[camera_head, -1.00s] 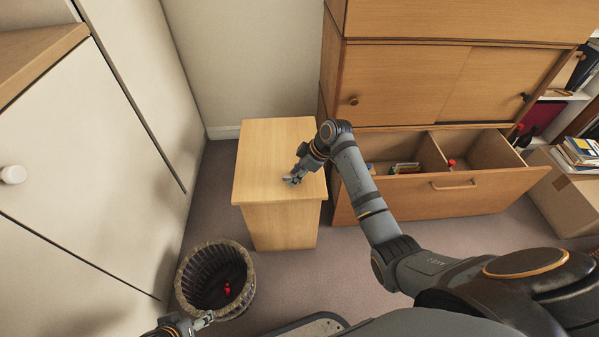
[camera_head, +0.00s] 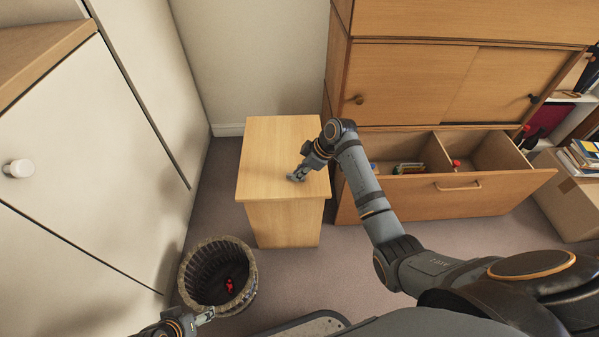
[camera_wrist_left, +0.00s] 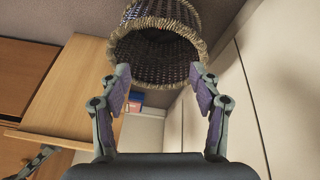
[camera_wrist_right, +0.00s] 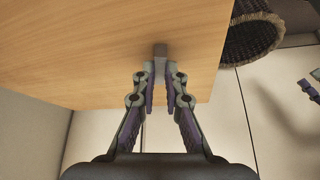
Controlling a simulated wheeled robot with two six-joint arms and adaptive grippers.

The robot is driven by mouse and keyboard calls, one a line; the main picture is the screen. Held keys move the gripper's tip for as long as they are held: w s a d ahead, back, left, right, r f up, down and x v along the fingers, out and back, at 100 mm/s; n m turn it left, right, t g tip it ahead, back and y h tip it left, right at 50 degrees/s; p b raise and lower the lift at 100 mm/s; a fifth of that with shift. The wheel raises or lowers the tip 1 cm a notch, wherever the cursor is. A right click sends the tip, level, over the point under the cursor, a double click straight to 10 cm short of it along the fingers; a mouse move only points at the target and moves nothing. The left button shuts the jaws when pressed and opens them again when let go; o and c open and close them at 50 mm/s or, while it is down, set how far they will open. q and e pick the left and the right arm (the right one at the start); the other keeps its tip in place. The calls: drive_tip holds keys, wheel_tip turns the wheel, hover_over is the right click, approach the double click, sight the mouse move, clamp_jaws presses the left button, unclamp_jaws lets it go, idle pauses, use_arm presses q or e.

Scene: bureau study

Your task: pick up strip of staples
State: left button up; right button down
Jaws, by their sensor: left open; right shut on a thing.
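The strip of staples (camera_wrist_right: 160,50) is a small grey bar. In the right wrist view it sticks out from between the fingertips of my right gripper (camera_wrist_right: 160,70), which is shut on it. In the head view my right gripper (camera_head: 295,177) is over the front right part of the small wooden table (camera_head: 262,160); the strip is too small to make out there. I cannot tell whether the strip touches the tabletop. My left gripper (camera_head: 207,314) is open and empty beside the wicker basket, as the left wrist view (camera_wrist_left: 160,85) also shows.
The wicker basket (camera_head: 187,270) stands on the floor left of the table, with a red thing (camera_head: 230,286) inside. An open drawer (camera_head: 470,195) with small items is to the right. White cupboard doors (camera_head: 75,170) line the left. Most of the tabletop is bare.

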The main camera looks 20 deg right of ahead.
sight(291, 174)
drive_tip(key=shift+r+p, duration=1.5)
drive_tip(key=shift+r, duration=0.2)
wheel_tip(291, 174, up, 2)
drive_tip(key=p, duration=0.3)
drive_tip(key=shift+r, duration=0.2)
use_arm(q)
drive_tip(key=a+r+g, duration=0.1)
drive_tip(key=s+a+r+g+y, duration=0.1)
drive_tip(key=a+g, duration=0.1)
drive_tip(key=shift+r, duration=0.1)
